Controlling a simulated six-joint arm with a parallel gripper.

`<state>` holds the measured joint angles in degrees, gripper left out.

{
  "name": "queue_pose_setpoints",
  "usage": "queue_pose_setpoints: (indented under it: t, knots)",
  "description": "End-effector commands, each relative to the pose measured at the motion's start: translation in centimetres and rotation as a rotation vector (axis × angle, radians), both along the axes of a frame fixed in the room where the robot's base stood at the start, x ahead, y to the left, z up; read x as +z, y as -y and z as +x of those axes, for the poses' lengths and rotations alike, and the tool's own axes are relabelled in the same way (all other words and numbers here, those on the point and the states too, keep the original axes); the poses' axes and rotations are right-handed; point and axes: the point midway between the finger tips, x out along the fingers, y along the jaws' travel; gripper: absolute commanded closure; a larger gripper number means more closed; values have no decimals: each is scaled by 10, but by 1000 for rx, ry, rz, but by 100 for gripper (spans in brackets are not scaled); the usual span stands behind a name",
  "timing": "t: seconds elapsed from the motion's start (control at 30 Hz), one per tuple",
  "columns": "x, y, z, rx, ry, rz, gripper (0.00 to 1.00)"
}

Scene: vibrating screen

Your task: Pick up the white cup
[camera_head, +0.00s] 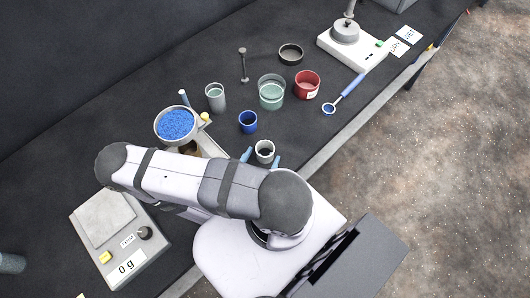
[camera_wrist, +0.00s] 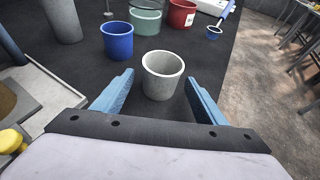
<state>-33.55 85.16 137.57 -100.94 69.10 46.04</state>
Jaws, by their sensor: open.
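The white cup (camera_head: 264,146) stands upright on the black table near its front edge in the head view. In the wrist view the white cup (camera_wrist: 162,76) looks light grey and appears empty. My gripper (camera_head: 261,159) has its two blue fingers spread on either side of the cup in the head view. In the wrist view my gripper (camera_wrist: 161,88) is open, with the cup just beyond and between the fingertips. No contact with the cup is visible.
A blue cup (camera_wrist: 117,40) stands close to the left of the white cup. Behind are a green glass beaker (camera_head: 271,93), a red cup (camera_head: 307,85) and a grey cylinder (camera_head: 215,97). A pan of blue granules (camera_head: 176,124) is at left. A blue-handled spoon (camera_head: 345,93) lies right.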

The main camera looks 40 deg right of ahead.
Motion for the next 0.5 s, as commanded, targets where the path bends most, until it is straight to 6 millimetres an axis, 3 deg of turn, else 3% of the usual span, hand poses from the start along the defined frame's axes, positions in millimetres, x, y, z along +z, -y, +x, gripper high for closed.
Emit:
queue_pose_setpoints:
  t: [0.5]
  knots:
    - [-13, 26, 12, -3, 1, 1, 34]
